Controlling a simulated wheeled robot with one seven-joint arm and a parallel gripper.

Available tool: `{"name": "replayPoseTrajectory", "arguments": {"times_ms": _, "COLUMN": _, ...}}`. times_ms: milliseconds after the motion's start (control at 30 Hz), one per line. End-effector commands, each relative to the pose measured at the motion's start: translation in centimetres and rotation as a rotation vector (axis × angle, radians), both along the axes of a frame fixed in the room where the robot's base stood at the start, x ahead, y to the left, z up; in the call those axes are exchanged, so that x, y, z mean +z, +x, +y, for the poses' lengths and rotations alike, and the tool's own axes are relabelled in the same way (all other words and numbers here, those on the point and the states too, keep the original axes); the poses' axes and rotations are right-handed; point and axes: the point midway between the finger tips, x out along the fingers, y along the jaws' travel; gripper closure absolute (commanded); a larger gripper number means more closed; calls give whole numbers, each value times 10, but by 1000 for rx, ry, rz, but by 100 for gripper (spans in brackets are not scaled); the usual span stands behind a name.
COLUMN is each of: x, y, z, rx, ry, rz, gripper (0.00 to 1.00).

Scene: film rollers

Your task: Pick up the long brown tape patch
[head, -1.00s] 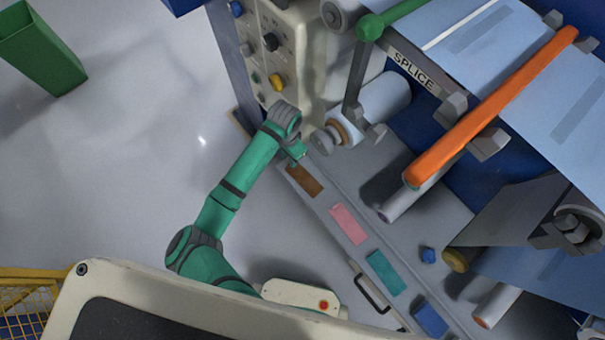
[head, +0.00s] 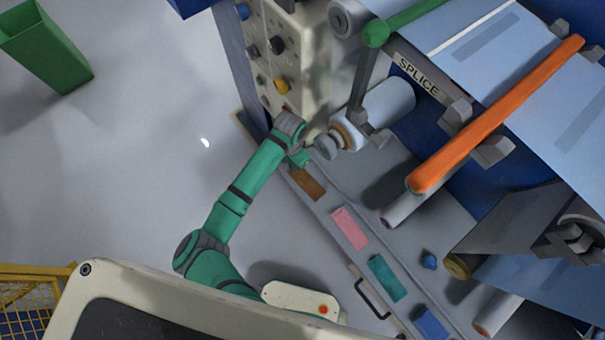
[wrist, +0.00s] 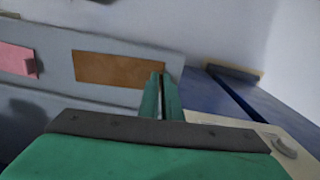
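The long brown tape patch (head: 308,184) lies on the grey ledge (head: 327,208) of the machine, the upper left of a row of coloured patches. In the wrist view the brown patch (wrist: 110,68) shows just beyond and left of my fingers, whose tips overlap its right end in the picture. My gripper (head: 300,160) is at the patch's upper end in the head view. Nothing shows held; the fingertips' contact with the patch cannot be told.
A pink patch (head: 350,228), a teal patch (head: 387,278) and a blue patch (head: 431,323) lie further along the ledge. A control panel (head: 285,60) and a pale roller (head: 385,105) stand close to my gripper. A blue knob (head: 429,262) sits near the teal patch.

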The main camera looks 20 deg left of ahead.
Motion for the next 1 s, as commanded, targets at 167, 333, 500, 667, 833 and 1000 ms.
{"name": "replayPoseTrajectory", "arguments": {"times_ms": 167, "x": 3, "y": 0, "z": 0, "rx": 0, "ry": 1, "rz": -1, "gripper": 100}}
{"name": "replayPoseTrajectory", "arguments": {"times_ms": 333, "x": 15, "y": 0, "z": 0, "rx": -1, "ry": 0, "rz": -1, "gripper": 100}}
{"name": "replayPoseTrajectory", "arguments": {"times_ms": 500, "x": 40, "y": 3, "z": 8, "rx": 0, "ry": 3, "rz": -2, "gripper": 100}}
{"name": "replayPoseTrajectory", "arguments": {"times_ms": 667, "x": 72, "y": 11, "z": 34, "rx": -1, "ry": 5, "rz": -3, "gripper": 100}}
{"name": "replayPoseTrajectory", "arguments": {"times_ms": 833, "x": 100, "y": 20, "z": 70, "rx": 3, "ry": 5, "rz": -1, "gripper": 100}}
{"name": "replayPoseTrajectory", "arguments": {"times_ms": 1000, "x": 115, "y": 30, "z": 103, "rx": 1, "ry": 4, "rz": 0, "gripper": 100}}
